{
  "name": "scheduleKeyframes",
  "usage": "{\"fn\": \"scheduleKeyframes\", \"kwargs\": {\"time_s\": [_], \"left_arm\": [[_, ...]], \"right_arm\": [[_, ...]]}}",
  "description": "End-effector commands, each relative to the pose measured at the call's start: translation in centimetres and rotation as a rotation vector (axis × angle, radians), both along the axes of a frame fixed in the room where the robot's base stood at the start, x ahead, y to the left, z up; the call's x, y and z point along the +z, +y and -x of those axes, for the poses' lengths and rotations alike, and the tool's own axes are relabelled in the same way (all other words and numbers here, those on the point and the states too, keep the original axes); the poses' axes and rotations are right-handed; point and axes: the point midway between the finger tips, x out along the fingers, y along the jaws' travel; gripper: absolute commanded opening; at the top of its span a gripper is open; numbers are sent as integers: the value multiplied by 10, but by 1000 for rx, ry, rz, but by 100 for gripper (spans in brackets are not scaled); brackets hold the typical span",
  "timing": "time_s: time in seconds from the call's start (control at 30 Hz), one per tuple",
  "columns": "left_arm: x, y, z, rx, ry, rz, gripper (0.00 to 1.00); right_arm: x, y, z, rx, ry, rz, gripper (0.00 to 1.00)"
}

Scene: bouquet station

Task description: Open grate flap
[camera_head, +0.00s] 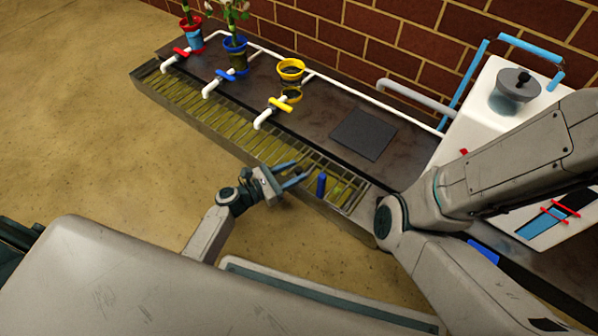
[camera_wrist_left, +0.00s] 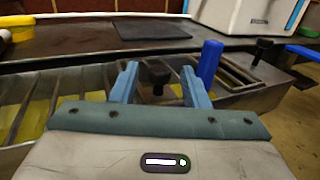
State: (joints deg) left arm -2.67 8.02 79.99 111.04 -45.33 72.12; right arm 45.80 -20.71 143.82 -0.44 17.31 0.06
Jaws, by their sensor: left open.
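The grate flap (camera_head: 347,183) is a dark barred section at the right end of the long trough, and it appears to lie flat. A blue upright handle (camera_head: 321,184) stands at the grate; it also shows in the left wrist view (camera_wrist_left: 209,62). My left gripper (camera_head: 303,169) is open and empty beside the handle, over the trough. In the left wrist view the blue handle is just right of the right finger, outside the jaws. A dark knob (camera_wrist_left: 157,72) shows between the fingers, beyond them. My right gripper is out of view.
Red, blue and yellow tap handles (camera_head: 281,104) line the trough behind my left gripper. Two potted plants (camera_head: 236,52) and a yellow pot (camera_head: 291,69) stand on the bench. A dark square pad (camera_head: 363,135) and a white tank (camera_head: 500,110) are farther right. My right arm crosses the right side.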

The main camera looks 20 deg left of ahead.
Motion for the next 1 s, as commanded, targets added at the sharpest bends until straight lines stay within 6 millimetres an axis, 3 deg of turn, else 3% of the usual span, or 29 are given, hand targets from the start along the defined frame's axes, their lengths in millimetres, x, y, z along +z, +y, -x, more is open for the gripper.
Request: {"fn": "scheduleKeyframes", "kwargs": {"time_s": [0.2,0.5,0.73,1.0], "left_arm": [[-1,-14,-15,0,0,0,42],[0,-15,-17,0,1,-1,42],[0,-15,-17,0,1,-1,0],[1,-15,-17,0,4,-2,0]], "right_arm": [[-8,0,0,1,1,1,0],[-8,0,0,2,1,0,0],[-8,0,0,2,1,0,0],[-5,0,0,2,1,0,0]]}}
